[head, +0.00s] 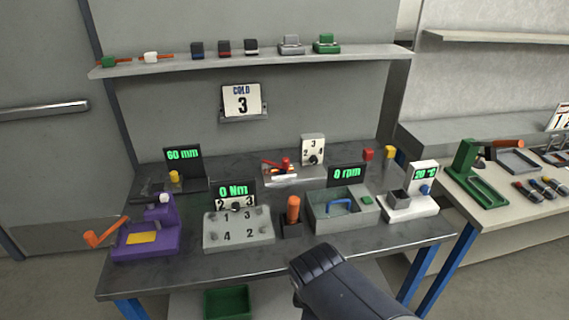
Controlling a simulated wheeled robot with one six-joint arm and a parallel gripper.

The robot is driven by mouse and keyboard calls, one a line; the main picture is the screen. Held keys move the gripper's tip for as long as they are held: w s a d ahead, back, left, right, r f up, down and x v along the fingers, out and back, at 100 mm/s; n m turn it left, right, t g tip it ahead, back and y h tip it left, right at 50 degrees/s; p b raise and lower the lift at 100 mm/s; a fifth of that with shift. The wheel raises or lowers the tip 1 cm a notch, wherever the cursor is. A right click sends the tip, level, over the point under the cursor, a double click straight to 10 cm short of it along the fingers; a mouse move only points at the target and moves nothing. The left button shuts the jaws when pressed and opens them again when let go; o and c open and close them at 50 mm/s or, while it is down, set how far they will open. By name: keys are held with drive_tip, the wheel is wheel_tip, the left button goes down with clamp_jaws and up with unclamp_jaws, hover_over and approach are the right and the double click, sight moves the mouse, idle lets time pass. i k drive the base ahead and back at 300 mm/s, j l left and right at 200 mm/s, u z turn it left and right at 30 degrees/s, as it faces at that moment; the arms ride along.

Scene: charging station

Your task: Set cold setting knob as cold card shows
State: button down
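The cold card (242,100) stands on a small ledge on the wall panel and reads "COLD 3". A white upright dial plate (312,150) at the back of the bench has the numbers 2, 3 and 4 around a dark knob (313,159); it carries no readable name, and its pointer is too small to read. Another small dial with 2 and 3 (236,203) sits under the "0 Nm" display. A dark part of my arm reaches in at the bottom centre, in front of the bench. My gripper's fingers do not show.
A red-handled device (280,166) stands left of the upright dial. A grey bin with a blue handle (338,211), an orange-handled tool (293,209), a purple press (146,232) and a white temperature unit (410,206) occupy the bench front. A shelf (270,58) runs above.

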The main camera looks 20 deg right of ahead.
sight(314, 160)
drive_tip(key=i+z, duration=0.3)
drive_tip(key=z, duration=0.15)
drive_tip(key=i+j+z, duration=0.25)
drive_tip(key=z, duration=0.2)
